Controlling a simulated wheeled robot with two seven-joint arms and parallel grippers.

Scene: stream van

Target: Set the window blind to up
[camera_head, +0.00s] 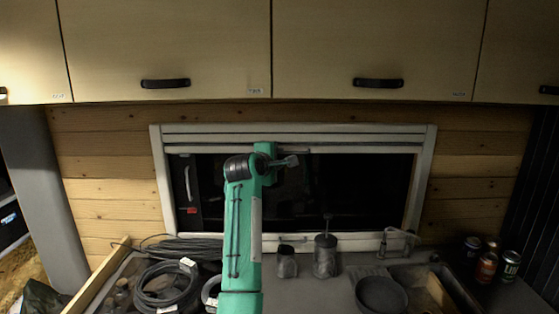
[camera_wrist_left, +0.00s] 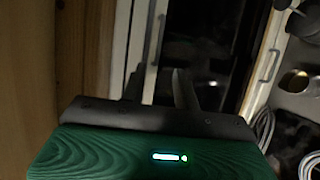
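The window blind (camera_head: 360,139) is gathered in a narrow pale band along the top of the white-framed window (camera_head: 427,185). The dark glass below it is uncovered. My green left arm rises in front of the window, and its gripper (camera_head: 291,161) is just under the blind's lower edge. In the left wrist view my left gripper (camera_wrist_left: 156,72) has its two dark fingers apart. The blind's pale edge strip (camera_wrist_left: 155,35) runs between their tips; I cannot tell whether they touch it. My right gripper is not in view.
Wooden overhead cupboards (camera_head: 165,45) hang above the window. On the counter below are coiled cables (camera_head: 165,285), a dark canister (camera_head: 326,262), a sink with a bowl (camera_head: 381,295) and several cans (camera_head: 486,267). Free space lies before the glass right of my arm.

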